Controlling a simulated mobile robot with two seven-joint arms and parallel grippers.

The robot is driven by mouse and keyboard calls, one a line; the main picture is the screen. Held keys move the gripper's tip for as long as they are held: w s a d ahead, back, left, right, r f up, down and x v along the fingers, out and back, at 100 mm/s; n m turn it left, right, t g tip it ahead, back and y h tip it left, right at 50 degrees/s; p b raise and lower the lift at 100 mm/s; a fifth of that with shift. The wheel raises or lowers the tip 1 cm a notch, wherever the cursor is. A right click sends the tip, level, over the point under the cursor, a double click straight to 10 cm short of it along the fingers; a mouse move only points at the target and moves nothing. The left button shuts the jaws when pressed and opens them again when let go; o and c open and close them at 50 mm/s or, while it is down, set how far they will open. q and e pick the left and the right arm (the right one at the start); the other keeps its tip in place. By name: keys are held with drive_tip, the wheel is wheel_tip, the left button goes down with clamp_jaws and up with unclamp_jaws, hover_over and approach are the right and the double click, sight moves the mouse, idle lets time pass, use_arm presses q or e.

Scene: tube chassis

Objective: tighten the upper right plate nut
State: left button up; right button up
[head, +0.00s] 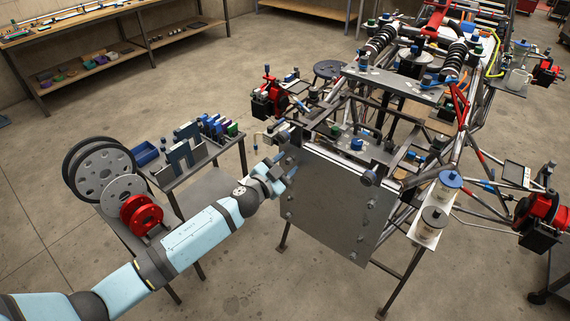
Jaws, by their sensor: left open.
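A flat grey plate (328,205) stands upright on the front of the tube chassis. Small nuts show in a column along each side of its face. In the right column the highest small nut I can make out (371,204) sits below a dark round part (369,178) at the plate's upper right corner. My left gripper (287,170) is open at the plate's upper left edge, across the plate from that nut. It covers part of the left edge, and I cannot tell if it touches the plate. My right gripper is not in view.
A small bench (210,165) with coloured boxes stands left of the chassis, beside grey and red discs (140,213). A tray with two canisters (427,232) sticks out at the plate's right. Red wheel hubs (541,212) flank the frame. The floor in front is clear.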

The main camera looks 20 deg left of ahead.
use_arm(q)
clamp_jaws()
